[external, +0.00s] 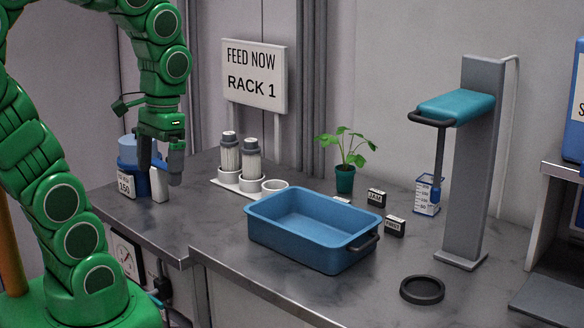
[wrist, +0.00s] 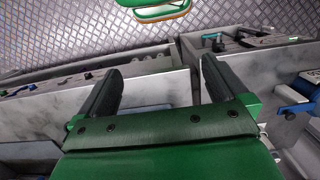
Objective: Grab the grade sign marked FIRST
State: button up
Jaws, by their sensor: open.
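The grade sign marked FIRST (external: 394,226) is a small dark block with a white label. It stands on the grey counter, just right of the blue tray. A similar small sign (external: 376,197), which seems to read JAM, stands a little behind it. My gripper (external: 161,178) is at the left of the external view, high and far from the sign, pointing down. In the wrist view its two dark fingers (wrist: 160,78) are apart with nothing between them. I cannot make out the FIRST sign in the wrist view.
The blue tray (external: 300,258) lies between my gripper and the sign. The RACK 1 board (external: 254,75) stands behind.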

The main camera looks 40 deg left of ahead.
jog(key=s, duration=0.2)
jog(key=s+f, duration=0.1)
jog(key=shift+s+a, duration=0.15)
jog(key=shift+a, duration=0.15)
jog(key=c, duration=1)
jog(key=shift+o, duration=0.2)
